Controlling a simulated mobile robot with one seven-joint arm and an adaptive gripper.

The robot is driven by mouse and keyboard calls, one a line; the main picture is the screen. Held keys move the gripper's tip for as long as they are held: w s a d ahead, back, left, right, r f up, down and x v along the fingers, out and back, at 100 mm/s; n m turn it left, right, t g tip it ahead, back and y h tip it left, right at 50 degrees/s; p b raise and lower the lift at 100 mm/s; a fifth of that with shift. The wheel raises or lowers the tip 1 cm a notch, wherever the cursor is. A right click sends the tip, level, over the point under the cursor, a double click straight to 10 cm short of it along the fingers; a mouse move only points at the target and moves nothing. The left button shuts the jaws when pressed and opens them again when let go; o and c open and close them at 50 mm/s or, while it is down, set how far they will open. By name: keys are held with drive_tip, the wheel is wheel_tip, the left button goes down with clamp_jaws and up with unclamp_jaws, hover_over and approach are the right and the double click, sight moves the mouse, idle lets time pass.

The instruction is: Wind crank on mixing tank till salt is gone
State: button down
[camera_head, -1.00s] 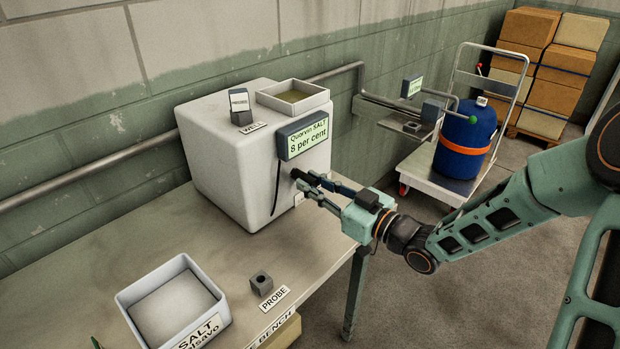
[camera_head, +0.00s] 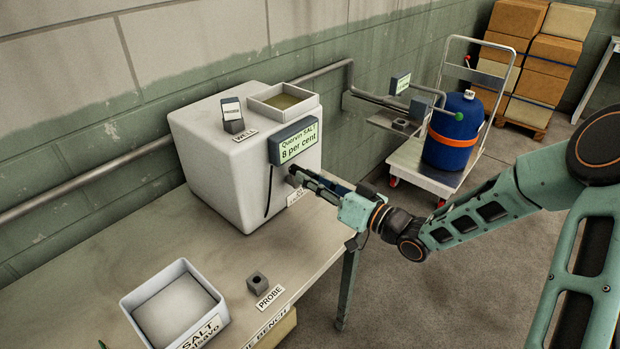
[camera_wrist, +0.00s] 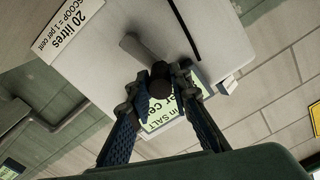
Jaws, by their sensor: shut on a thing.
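The mixing tank (camera_head: 215,165) is a white box on the bench, with a display (camera_head: 296,142) on its front reading "Quorvin SALT 8 per cent". An open tray-like hopper (camera_head: 284,101) sits on its top. My gripper (camera_head: 298,178) is at the tank's front, below the display. In the wrist view my gripper (camera_wrist: 160,92) has its fingers closed around the dark round knob (camera_wrist: 160,80) of the crank, whose grey arm (camera_wrist: 135,50) lies against the tank face. In the head view the crank is mostly hidden by the fingers. The inside of the tank is not visible.
A white salt bin (camera_head: 172,308) and a small grey probe holder (camera_head: 257,282) stand on the bench (camera_head: 110,265). A probe (camera_head: 232,115) stands on the tank top. A trolley with a blue drum (camera_head: 453,135) and stacked boxes (camera_head: 540,70) are behind.

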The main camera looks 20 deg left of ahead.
drive_tip(key=c, duration=1.8)
unclamp_jaws()
drive_tip(key=shift+o, duration=0.2)
drive_tip(key=shift+d, duration=0.1)
drive_tip(key=v, duration=1.2)
